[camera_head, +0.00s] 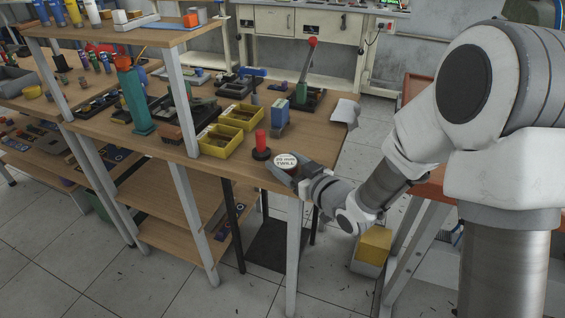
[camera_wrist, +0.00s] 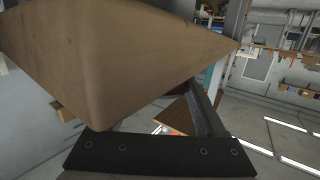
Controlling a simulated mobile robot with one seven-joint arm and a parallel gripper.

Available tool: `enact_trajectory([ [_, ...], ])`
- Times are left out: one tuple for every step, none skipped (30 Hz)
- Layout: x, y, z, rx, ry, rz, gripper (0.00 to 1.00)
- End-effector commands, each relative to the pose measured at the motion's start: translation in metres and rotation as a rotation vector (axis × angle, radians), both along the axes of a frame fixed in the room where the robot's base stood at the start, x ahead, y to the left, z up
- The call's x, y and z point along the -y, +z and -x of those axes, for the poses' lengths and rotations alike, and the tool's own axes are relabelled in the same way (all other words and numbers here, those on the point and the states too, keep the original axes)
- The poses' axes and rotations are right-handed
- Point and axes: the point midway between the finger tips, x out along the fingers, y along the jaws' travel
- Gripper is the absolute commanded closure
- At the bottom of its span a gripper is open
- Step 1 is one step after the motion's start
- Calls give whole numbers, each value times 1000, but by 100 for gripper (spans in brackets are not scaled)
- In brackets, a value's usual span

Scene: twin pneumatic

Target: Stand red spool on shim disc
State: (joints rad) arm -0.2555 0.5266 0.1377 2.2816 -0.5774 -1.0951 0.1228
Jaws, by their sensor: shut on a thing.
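My gripper (camera_head: 284,172) is at the near right edge of the wooden bench, shut on a spool with a round white face (camera_head: 286,160) that reads "20 mm TWILL". The face points up towards the head camera; the spool's sides are mostly hidden by the gripper, so its body colour is hard to tell. Just left of it, a red upright cylinder (camera_head: 261,138) stands on a dark round base (camera_head: 261,154) on the bench. I cannot tell a separate shim disc for sure; this dark disc is the only one clear near the gripper. In the wrist view a large brown surface hides most of the grip.
Yellow bins (camera_head: 238,117) stand behind and left of the red cylinder. A blue box (camera_head: 279,115), a red-knobbed lever press (camera_head: 305,75) and a green post (camera_head: 134,98) stand further back. The bench edge lies close to my gripper. Bare bench top (camera_head: 310,140) shows behind the gripper.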

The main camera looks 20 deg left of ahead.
Motion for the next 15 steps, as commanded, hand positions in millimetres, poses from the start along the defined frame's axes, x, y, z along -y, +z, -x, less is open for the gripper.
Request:
enact_trajectory([
  [-8, -2, -5, 2, 3, -1, 91],
  [-11, -1, -7, 1, 3, -2, 91],
  [-15, -1, -11, 1, 2, -2, 91],
  [-13, -4, -10, 1, 1, 1, 91],
  [-13, -4, -9, 1, 1, 1, 91],
  [-12, -4, -9, 1, 1, 1, 91],
  [-12, -3, -9, 1, 1, 1, 91],
  [-12, -3, -9, 1, 1, 1, 91],
  [-12, -2, -9, 1, 1, 1, 91],
  [-12, -2, -9, 1, 1, 1, 91],
  [-12, -2, -9, 1, 1, 1, 91],
  [-12, -2, -9, 1, 1, 1, 91],
  [-12, -2, -9, 1, 1, 1, 91],
  [-12, -3, -9, 1, 1, 1, 91],
  [-12, -4, -9, 1, 0, 1, 91],
])
